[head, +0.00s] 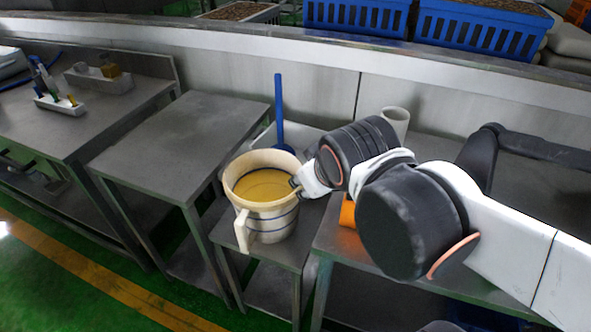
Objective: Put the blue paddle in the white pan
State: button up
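The blue paddle (279,105) stands nearly upright behind a cream jug, its shaft pointing up. Its lower end widens near the jug's rim and is partly hidden, so I cannot tell what it rests on. A white pan or tray (304,134) lies behind the jug, around the paddle's lower end in the picture; the jug and my arm hide much of it. My gripper (297,184) is at the right side of the jug's rim. Its fingers are small and partly hidden, so I cannot tell whether they are open or touching the jug.
The cream jug (262,222) has blue bands, a handle and yellow contents. A white cup (396,118) and an orange object (347,211) are near my arm. A bare metal table (185,140) is left. White holders with tools (60,104) stand farther left. Blue crates (480,27) are behind.

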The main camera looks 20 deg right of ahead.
jog(key=shift+s+a+f+m+g+y, duration=0.1)
jog(key=shift+s+a+m+y, duration=0.1)
jog(key=shift+s+a+m, duration=0.25)
jog(key=shift+s+a+f+m+g+y, duration=0.1)
jog(key=shift+s+a+m+y, duration=0.15)
jog(key=shift+s, duration=0.4)
jog(key=shift+s+a+m+g+y, duration=0.15)
jog(key=shift+s+a+m, duration=0.2)
jog(key=shift+s, duration=0.2)
